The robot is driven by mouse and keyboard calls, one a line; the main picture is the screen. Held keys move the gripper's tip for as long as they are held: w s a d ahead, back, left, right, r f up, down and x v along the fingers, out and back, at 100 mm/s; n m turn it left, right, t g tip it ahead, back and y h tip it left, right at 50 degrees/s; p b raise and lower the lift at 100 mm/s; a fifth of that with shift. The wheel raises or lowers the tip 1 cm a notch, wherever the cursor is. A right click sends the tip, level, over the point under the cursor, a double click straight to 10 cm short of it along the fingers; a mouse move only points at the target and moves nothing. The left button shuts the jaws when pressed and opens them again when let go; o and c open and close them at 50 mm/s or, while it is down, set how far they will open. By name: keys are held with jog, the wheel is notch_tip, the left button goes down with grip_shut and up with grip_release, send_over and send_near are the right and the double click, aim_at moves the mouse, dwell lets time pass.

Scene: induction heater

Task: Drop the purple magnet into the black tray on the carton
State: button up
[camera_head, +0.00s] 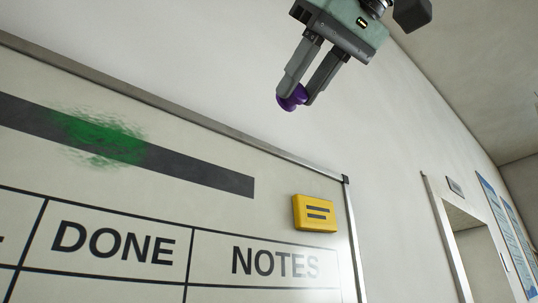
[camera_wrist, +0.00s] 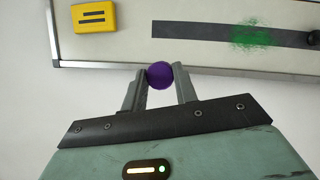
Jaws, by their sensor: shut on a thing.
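The purple magnet (camera_head: 292,97) is round and sits between the two fingertips of my gripper (camera_head: 297,94). My gripper is shut on it, in front of the wall above the top edge of the whiteboard. In the wrist view the magnet (camera_wrist: 160,75) shows as a purple disc held between the fingers of my gripper (camera_wrist: 160,78), near the board's edge. I cannot tell how far it is from the board. The black tray and the carton are in neither view.
The whiteboard (camera_head: 215,215) has a metal frame, a green smudge and the words DONE and NOTES. A yellow block (camera_head: 314,213) sits near its upper right corner. A doorway (camera_head: 480,255) and blue posters (camera_head: 507,235) are at the right. The wall around my gripper looks clear.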

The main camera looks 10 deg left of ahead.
jog(key=s+d+b, duration=0.2)
jog(key=s+d, duration=0.8)
jog(key=d, duration=0.1)
jog(key=shift+d, duration=0.35)
dwell(0.4)
